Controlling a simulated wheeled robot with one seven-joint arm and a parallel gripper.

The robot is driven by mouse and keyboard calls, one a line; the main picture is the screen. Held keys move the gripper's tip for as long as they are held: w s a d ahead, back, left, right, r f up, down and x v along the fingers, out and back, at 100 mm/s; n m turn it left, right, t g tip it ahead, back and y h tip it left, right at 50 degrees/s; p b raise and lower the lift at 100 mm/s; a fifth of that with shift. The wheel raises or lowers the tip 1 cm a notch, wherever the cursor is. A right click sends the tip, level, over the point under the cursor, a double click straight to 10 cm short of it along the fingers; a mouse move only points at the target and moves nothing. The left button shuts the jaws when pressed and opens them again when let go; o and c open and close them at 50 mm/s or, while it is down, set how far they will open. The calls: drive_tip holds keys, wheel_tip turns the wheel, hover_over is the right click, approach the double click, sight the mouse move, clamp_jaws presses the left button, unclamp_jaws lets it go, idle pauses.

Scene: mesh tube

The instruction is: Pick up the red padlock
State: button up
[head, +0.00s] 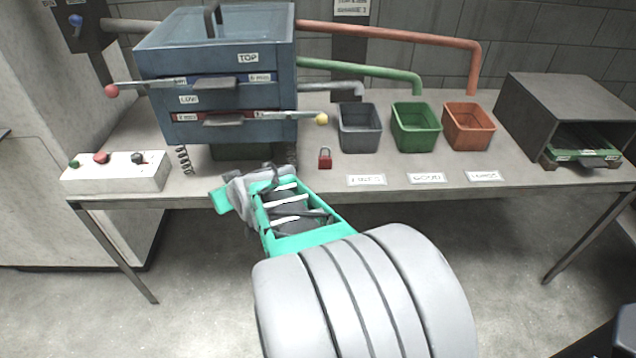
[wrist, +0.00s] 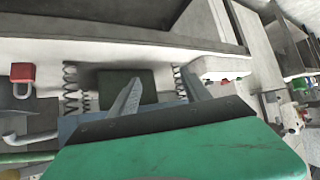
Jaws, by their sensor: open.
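The small red padlock (head: 325,158) stands on the table, right of the blue drawer cabinet and in front of the grey bin. In the wrist view the padlock (wrist: 22,73) is at the far left, with its light shackle pointing down in the picture. My gripper (wrist: 160,92) is open and empty, its two fingers pointing toward the cabinet base and a dark green block. In the head view my gripper (head: 250,180) is at the table's front edge, left of the padlock and apart from it. Its fingertips are hard to make out there.
The blue cabinet (head: 215,70) stands above the table, with springs beneath and levers with red and yellow knobs jutting out. Grey (head: 360,140), green (head: 416,138) and orange (head: 469,138) bins stand at the right. A white button box (head: 117,172) is at the left.

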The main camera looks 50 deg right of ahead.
drive_tip(key=s+d+f+m+t+h+b, duration=0.1)
drive_tip(key=d+f+m+t+h+b, duration=0.15)
drive_tip(key=d+f, duration=0.55)
drive_tip(key=m+h+b, duration=0.4)
drive_tip(key=h+b, duration=0.2)
drive_tip(key=h, duration=0.2)
approach(325, 152)
drive_tip(key=shift+w+d+g, duration=0.1)
drive_tip(key=shift+g, duration=0.25)
drive_tip(key=x, duration=0.6)
drive_tip(key=shift+w+d+r, duration=0.1)
drive_tip(key=shift+w+d, duration=0.1)
drive_tip(key=shift+w, duration=0.1)
drive_tip(key=shift+w+d, duration=0.25)
drive_tip(key=shift+d, duration=0.05)
drive_tip(key=shift+r, duration=0.1)
drive_tip(key=shift+c, duration=0.5)
clamp_jaws()
